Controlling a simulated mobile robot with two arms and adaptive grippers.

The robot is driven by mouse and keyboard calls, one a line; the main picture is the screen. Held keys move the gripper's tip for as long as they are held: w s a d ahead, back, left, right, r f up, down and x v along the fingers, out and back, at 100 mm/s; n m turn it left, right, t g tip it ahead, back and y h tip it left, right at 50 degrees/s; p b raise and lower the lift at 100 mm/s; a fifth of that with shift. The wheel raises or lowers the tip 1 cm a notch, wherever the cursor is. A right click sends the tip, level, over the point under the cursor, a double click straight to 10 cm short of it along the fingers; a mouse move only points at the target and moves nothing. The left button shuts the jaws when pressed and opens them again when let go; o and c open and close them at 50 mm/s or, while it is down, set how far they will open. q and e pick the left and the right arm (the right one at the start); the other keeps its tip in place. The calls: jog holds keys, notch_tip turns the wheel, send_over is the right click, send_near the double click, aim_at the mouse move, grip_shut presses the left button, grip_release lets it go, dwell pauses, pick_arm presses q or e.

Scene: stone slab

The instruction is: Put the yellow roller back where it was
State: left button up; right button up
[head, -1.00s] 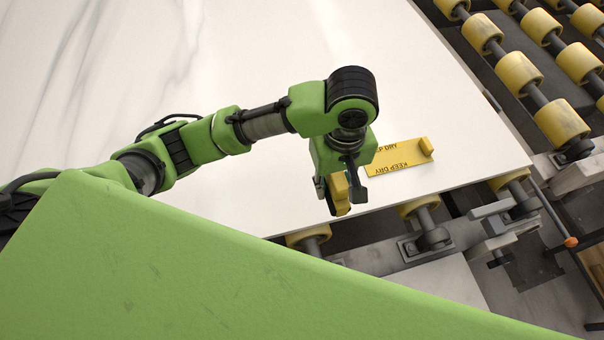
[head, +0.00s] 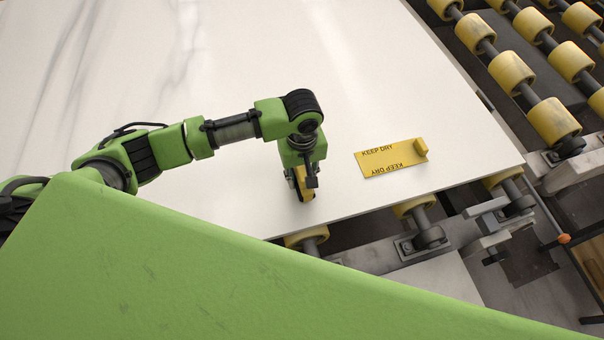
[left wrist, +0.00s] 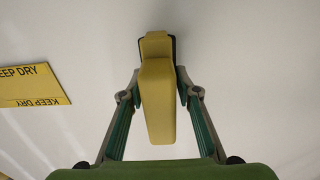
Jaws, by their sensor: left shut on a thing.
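My left gripper (head: 301,188) is shut on a yellow piece, which I take for the yellow roller (left wrist: 157,100). In the left wrist view it is long and smooth, lies between both fingers, and has a dark edge at its far end. In the head view the gripper points down over the white slab (head: 420,90), near its front edge. I cannot tell whether the roller touches the slab. My right gripper is not in view.
Yellow conveyor rollers (head: 553,120) on dark shafts stand beyond the slab's right edge. A metal frame (head: 460,235) with more yellow wheels runs along the front edge. The slab is bare behind and left of the gripper.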

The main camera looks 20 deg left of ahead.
pick_arm(q)
jog(key=o, duration=1.2)
jog(key=shift+f, duration=0.15)
jog(key=shift+o, duration=0.2)
notch_tip(320, 180, up, 12)
jog(key=shift+d+r+b, duration=0.1)
jog(key=shift+r+b, duration=0.1)
jog(key=shift+b, duration=0.5)
